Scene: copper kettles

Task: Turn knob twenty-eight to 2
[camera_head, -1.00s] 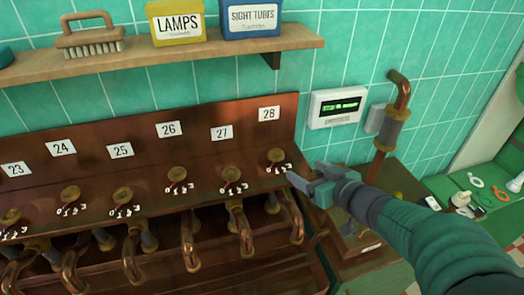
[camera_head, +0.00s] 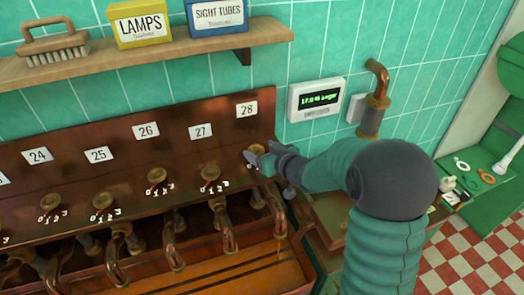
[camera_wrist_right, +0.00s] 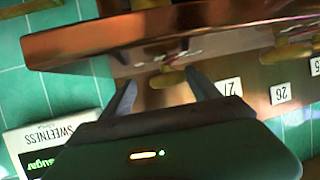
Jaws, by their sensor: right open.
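Knob twenty-eight (camera_head: 249,156) is a small brass knob on the brown wooden panel, under the white label 28 (camera_head: 247,110). My right gripper (camera_head: 257,162) is at this knob and hides part of it and of its number scale, so I cannot read its setting. In the right wrist view, turned upside down, the open fingers (camera_wrist_right: 165,92) have a brass knob (camera_wrist_right: 169,78) between and just beyond their tips. I cannot tell whether they touch it. My left gripper is not in view.
Knob 27 (camera_head: 210,173) and its label 27 (camera_head: 200,132) are close on the left. Copper spouts (camera_head: 227,232) stick out below. A sweetness display (camera_head: 316,99) hangs on the tiled wall at right. A shelf (camera_head: 150,62) with a brush and two boxes runs above.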

